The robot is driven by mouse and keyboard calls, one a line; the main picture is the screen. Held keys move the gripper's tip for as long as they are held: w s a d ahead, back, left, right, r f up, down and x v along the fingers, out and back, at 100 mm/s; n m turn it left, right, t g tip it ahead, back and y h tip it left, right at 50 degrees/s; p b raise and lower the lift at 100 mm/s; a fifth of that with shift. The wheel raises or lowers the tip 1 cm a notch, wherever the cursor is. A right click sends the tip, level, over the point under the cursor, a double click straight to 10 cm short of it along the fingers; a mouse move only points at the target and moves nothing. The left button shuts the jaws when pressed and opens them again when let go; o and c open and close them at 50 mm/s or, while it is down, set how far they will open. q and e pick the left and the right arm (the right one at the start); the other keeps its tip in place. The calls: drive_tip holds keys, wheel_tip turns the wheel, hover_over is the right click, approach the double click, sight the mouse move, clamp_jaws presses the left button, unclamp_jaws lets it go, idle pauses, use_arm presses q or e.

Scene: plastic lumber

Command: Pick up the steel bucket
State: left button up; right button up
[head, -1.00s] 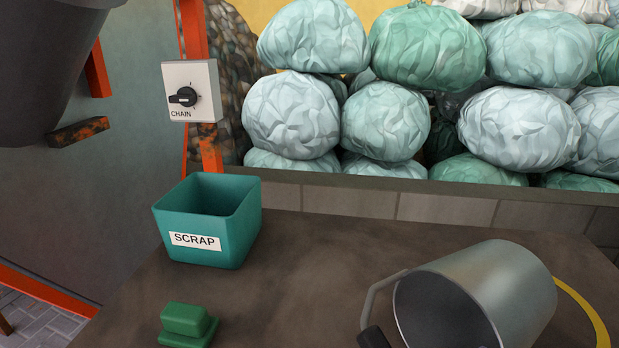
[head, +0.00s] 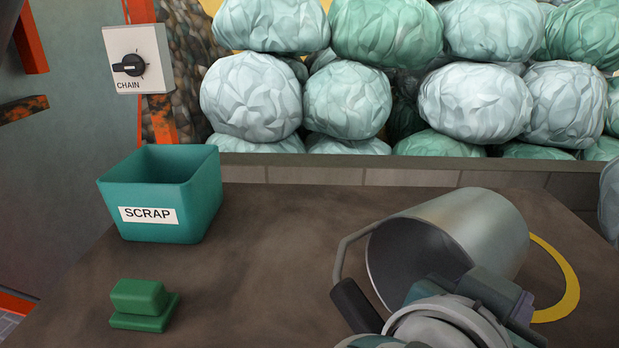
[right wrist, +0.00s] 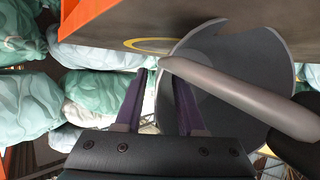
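The steel bucket (head: 475,225) lies on its side on the brown tabletop in the head view, its mouth facing the lower left. Its wire handle (head: 345,245) sticks out to the left and has a dark grip (head: 355,305). My right gripper (head: 510,300) is in front of the bucket at the lower right, its fingertips hard to make out there. In the right wrist view, its two purple fingers (right wrist: 158,95) are apart with nothing clearly between them. The bucket (right wrist: 235,50) and its grey handle bar (right wrist: 240,95) are close beside the right-hand finger. My left gripper is out of view.
A teal SCRAP bin (head: 160,195) stands at the table's back left, with a green block-like object (head: 142,305) in front of it. A yellow ring marking (head: 560,285) is partly under the bucket. A CHAIN switch box (head: 138,60) and stacked bales (head: 345,100) are behind. The middle left is clear.

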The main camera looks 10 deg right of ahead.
drive_tip(key=shift+c, duration=0.4)
clamp_jaws()
idle(1.0)
